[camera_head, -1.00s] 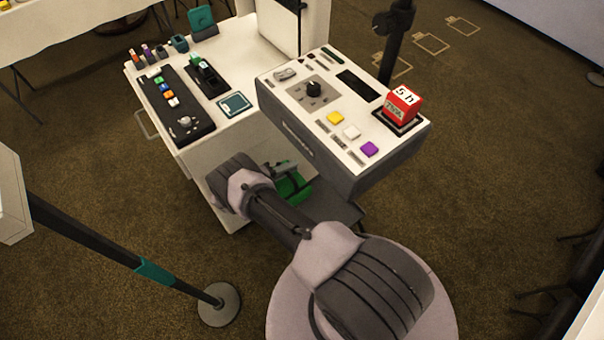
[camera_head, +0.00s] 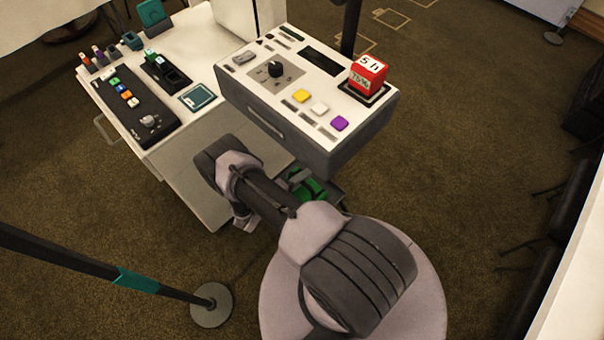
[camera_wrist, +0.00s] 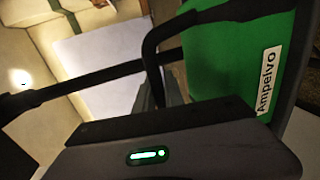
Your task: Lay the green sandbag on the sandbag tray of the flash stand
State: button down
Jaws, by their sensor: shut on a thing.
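The green sandbag (camera_head: 309,187) shows in the head view beyond my forearm, low in front of the console box. In the wrist view the sandbag (camera_wrist: 225,60) fills the upper right, with a white "Ampelvo" label. My gripper (camera_head: 299,178) is shut on the sandbag, seemingly by its dark handle; my arm hides part of the grip. A dark flat surface (camera_head: 332,194) shows just right of the sandbag, below the console box. It may be the sandbag tray; I cannot tell whether the bag touches it. The flash stand's dark pole (camera_head: 350,28) rises behind the console box.
The white console box (camera_head: 290,75) overhangs close above the sandbag, carrying a red cube (camera_head: 367,72). A white cabinet (camera_head: 205,185) stands to its left. A dark post with a teal band (camera_head: 137,280) and round foot crosses the lower left.

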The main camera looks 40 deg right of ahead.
jog(key=c, duration=1.4)
grip_release()
jog(key=shift+c, duration=0.2)
jog(key=shift+a+r, duration=0.1)
jog(key=shift+r, duration=0.05)
jog(key=w+p+v, duration=0.1)
jog(key=p+v, duration=0.2)
jog(key=v, duration=0.8)
jog(key=w+a+r+m+g+y, duration=0.2)
jog(key=w+a+r+g, duration=0.1)
jog(key=r, duration=0.8)
jog(key=s+a+r+m+g+y, duration=0.1)
jog(key=a+r+m+y, duration=0.15)
jog(key=r, duration=0.85)
jog(key=a+r+m+y, duration=0.1)
jog(key=r+y, duration=0.3)
jog(key=r, duration=0.6)
jog(key=s+a+r+t+y, duration=0.4)
jog(key=s+r, duration=0.3)
jog(key=r, duration=0.2)
jog(key=s+a+r+t+y, duration=0.4)
jog(key=s+r, duration=0.3)
jog(key=r, duration=0.3)
jog(key=shift+s+a+r+t+y, duration=0.2)
jog(key=shift+s+r+t+y, duration=0.1)
jog(key=shift+t+y, duration=0.25)
jog(key=shift+n, duration=0.25)
